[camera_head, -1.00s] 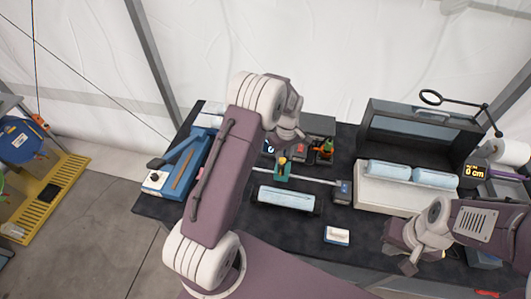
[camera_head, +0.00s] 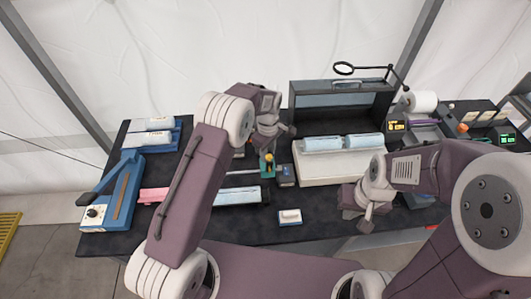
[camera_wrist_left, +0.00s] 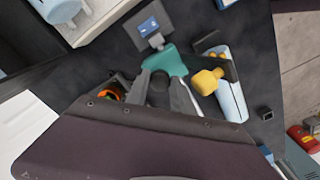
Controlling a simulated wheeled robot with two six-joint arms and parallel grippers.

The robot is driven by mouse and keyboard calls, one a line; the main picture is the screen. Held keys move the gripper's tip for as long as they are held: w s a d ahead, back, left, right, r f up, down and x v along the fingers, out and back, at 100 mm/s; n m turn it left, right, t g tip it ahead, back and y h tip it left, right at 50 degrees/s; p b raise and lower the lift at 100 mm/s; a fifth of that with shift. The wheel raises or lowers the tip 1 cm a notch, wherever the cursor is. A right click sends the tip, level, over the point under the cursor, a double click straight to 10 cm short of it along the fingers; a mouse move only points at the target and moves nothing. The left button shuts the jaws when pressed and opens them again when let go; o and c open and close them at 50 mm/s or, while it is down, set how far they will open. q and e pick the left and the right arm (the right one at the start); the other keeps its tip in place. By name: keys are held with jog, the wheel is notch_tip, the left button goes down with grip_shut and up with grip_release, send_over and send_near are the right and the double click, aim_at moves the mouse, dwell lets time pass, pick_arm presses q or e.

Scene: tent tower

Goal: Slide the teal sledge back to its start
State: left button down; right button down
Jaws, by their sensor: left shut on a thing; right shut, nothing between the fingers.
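The teal sledge (camera_head: 267,170) with a yellow knob sits on a thin metal rail (camera_head: 242,173) on the dark table. It is close beside the grey-blue end block (camera_head: 286,177) at the rail's right end. In the left wrist view the teal sledge (camera_wrist_left: 166,60) lies at my fingertips, with the end block (camera_wrist_left: 150,27) just beyond it and the yellow knob (camera_wrist_left: 207,80) to the right. My left gripper (camera_wrist_left: 165,75) is shut on the sledge; in the head view its arm partly hides the rail. My right gripper (camera_head: 364,216) is shut and empty near the front edge.
A pale blue pouch (camera_head: 238,196) lies in front of the rail. A small white box (camera_head: 290,216) is at the front. A white tray (camera_head: 340,168) with blue pouches stands right. A blue lever device (camera_head: 118,196) stands left.

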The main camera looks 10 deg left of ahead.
pick_arm(q)
jog(key=shift+w+d, duration=0.1)
jog(key=c, duration=1.3)
grip_release()
jog(key=shift+o, duration=1)
jog(key=shift+d, duration=0.15)
jog(key=shift+w+r, duration=0.1)
jog(key=shift+r, duration=0.2)
notch_tip(320, 180, up, 8)
jog(key=b, duration=0.2)
jog(key=shift+r, duration=0.25)
